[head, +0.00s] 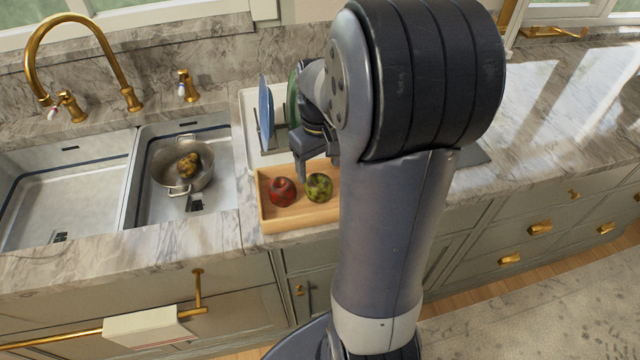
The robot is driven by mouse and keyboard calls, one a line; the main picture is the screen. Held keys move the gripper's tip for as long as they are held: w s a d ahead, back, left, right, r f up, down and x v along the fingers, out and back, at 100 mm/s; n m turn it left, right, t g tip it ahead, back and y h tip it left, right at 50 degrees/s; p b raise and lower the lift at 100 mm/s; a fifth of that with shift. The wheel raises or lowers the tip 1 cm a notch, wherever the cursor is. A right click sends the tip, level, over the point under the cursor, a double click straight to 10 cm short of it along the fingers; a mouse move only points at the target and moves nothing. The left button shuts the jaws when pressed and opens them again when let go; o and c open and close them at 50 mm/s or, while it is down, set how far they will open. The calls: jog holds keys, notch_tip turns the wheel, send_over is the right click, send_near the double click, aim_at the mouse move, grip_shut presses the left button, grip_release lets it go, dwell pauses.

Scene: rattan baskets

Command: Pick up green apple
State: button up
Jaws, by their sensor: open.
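The green apple (319,187) has dark blotches and sits in a shallow wooden tray (283,222) on the counter, to the right of a red apple (283,191). My gripper (313,172) is open, pointing down over the back part of the tray, just behind and above the apples. Its right side is partly hidden by my arm. It appears apart from the green apple, though the exact gap cannot be told. The tray's right end is hidden behind my arm.
A dish rack with upright blue (266,112) and green plates (293,94) stands close behind the tray. To the left is a double sink (70,190) with a metal pot (184,167) and a gold faucet (85,20). The marble counter (570,110) at right is largely clear.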

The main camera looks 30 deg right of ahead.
aim_at(319, 179)
notch_tip(319, 179, down, 2)
jog(key=shift+s+a+f, duration=0.1)
jog(key=shift+a+f, duration=0.05)
jog(key=shift+f, duration=0.05)
jog(key=shift+f+p, duration=0.5)
jog(key=shift+f, duration=1.9)
jog(key=c, duration=0.8)
